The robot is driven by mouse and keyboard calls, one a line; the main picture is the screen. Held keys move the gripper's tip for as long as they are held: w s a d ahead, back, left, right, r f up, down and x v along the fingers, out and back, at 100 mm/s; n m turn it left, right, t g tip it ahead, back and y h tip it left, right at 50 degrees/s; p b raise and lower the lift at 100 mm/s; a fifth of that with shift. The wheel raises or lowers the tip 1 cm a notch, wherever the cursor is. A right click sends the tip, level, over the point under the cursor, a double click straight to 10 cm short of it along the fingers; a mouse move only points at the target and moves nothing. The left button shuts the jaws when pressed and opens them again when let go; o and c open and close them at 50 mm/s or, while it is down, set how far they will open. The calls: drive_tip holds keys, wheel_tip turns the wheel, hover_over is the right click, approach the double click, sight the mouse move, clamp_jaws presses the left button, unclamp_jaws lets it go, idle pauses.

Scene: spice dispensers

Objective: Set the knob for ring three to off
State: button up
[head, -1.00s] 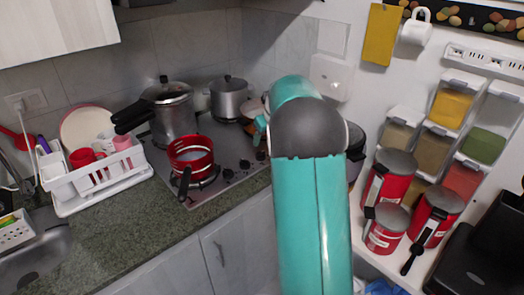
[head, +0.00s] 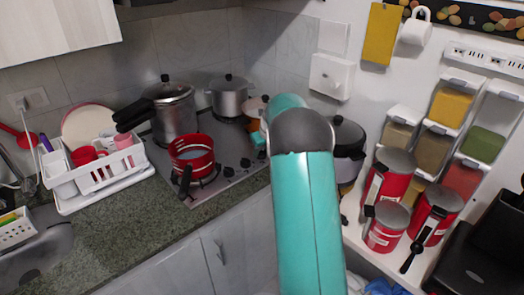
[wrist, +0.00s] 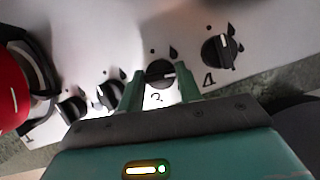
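In the wrist view, a row of black knobs with white pointer lines sits on the pale hob panel (wrist: 70,50). The ring three knob (wrist: 161,73) is at the centre, its number beside it. Its white line lies nearly level, towards the right; a small dot and a flame mark are printed above it. My gripper (wrist: 160,88) is open, one teal finger on each side of this knob, with small gaps visible. Whether a finger touches it is unclear. In the head view, my arm largely hides the gripper; the hob (head: 232,150) shows beside it.
The ring four knob (wrist: 219,51) is close on the right, and another knob (wrist: 110,94) close on the left. A red pot (head: 191,158) stands on the hob's front, with steel pots behind. A black-lidded cooker (head: 347,140) stands right of my arm.

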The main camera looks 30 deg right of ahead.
drive_tip(key=c, duration=0.3)
drive_tip(key=shift+n, duration=0.4)
drive_tip(key=n+y, duration=0.2)
drive_tip(key=n, duration=0.2)
drive_tip(key=shift+d, duration=0.2)
drive_tip(key=n, duration=0.2)
drive_tip(key=n+g+y, duration=0.1)
drive_tip(key=n, duration=0.2)
drive_tip(key=shift+w+y, duration=0.1)
drive_tip(key=shift+y, duration=0.2)
drive_tip(key=n+g, duration=0.1)
drive_tip(key=n, duration=0.1)
drive_tip(key=n+g+y, duration=0.1)
drive_tip(key=n, duration=0.2)
drive_tip(key=shift+w+d, duration=0.15)
drive_tip(key=n+g, duration=0.2)
drive_tip(key=n, duration=0.3)
drive_tip(key=shift+w, duration=0.1)
